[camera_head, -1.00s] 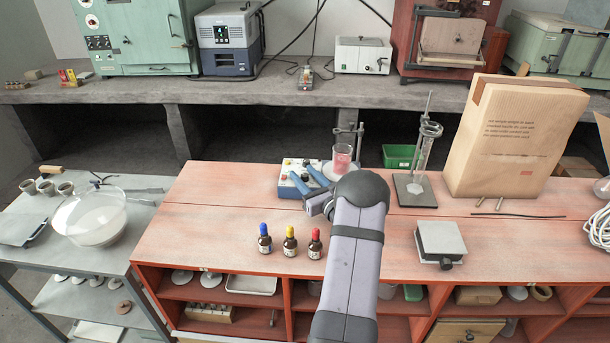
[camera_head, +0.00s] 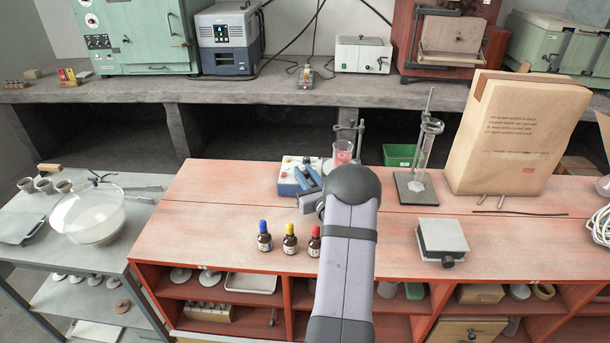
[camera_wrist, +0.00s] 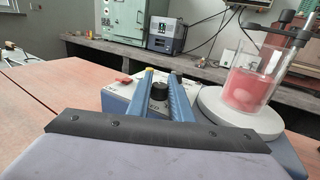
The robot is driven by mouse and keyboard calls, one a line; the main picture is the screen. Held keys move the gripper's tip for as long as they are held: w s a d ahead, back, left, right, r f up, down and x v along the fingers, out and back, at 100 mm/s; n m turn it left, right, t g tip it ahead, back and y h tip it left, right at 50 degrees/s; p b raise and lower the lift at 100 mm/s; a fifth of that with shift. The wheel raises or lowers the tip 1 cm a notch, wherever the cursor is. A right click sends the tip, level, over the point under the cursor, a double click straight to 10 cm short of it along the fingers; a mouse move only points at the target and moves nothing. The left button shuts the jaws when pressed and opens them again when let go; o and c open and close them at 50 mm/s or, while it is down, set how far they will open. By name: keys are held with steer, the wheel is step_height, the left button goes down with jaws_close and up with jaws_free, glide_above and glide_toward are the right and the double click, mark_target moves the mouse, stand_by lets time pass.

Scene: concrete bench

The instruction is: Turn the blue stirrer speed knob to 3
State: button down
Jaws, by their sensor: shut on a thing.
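The blue stirrer (camera_head: 286,188) with its pale top panel stands on the red bench, left of the arm. It also shows in the wrist view (camera_wrist: 117,100). My gripper (camera_head: 303,172) reaches over its panel from the front right. In the wrist view, the two blue fingers of my gripper (camera_wrist: 162,77) stand on either side of a round black knob (camera_wrist: 159,91) and are shut on it. Panel markings show below the knob, but I cannot read its setting. A beaker of red liquid (camera_wrist: 254,76) stands on the stirrer's round plate (camera_wrist: 235,117), right of the fingers.
Three dropper bottles (camera_head: 290,240) stand in front of the stirrer. A stand with a glass cylinder (camera_head: 415,190) and a green tray (camera_head: 398,155) are to the right. A clamp rod (camera_wrist: 284,30) rises by the beaker. The bench's left part is clear.

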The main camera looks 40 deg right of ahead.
mark_target(307, 175)
steer(key=c, duration=1.6)
jaws_free()
steer(key=shift+r, duration=0.1)
steer(key=b+v, duration=0.2)
steer(key=v, duration=0.4)
steer(key=shift+s+a, duration=0.25)
steer(key=shift+s, duration=0.4)
